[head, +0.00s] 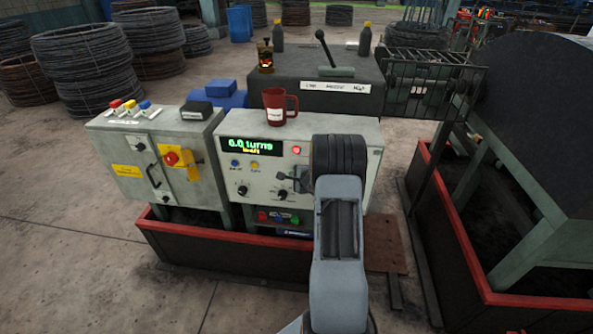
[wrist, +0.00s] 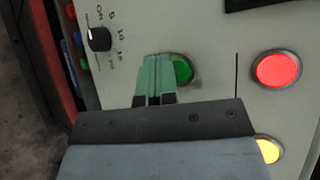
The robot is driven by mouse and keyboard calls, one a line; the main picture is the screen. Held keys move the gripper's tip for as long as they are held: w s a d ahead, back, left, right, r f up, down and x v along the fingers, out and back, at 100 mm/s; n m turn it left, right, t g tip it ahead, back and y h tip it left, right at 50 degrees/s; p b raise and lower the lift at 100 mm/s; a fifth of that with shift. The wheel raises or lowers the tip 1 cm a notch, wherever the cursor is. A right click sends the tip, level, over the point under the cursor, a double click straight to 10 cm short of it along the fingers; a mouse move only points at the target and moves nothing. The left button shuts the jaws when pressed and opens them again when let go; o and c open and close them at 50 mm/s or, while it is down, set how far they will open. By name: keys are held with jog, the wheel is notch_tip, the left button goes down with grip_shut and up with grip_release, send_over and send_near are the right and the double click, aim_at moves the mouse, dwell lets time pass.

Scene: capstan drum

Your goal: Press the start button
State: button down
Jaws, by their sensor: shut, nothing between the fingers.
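A round green button (wrist: 183,70) in a metal ring sits on the pale control panel (head: 370,165); its label is not in view. In the wrist view my gripper (wrist: 155,60) is shut, with pale green fingertips just left of the button and overlapping its left edge. I cannot tell whether they touch the button or the panel. In the head view my gripper (head: 288,178) is small and dark before the panel, and the green button is hidden behind it.
A lit red button (wrist: 276,70), a yellow one (wrist: 267,150) and a black knob (wrist: 99,39) surround the green one. The display (head: 250,146) reads 0.0 turns. A red mug (head: 275,112) stands on the panel top. A left cabinet has a red emergency knob (head: 171,158).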

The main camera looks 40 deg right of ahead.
jog(key=shift+w+d+p, duration=0.1)
jog(key=shift+d+p, duration=0.05)
jog(key=shift+p, duration=0.15)
dwell(0.4)
jog(key=shift+w+d, duration=0.15)
jog(key=shift+w, duration=0.05)
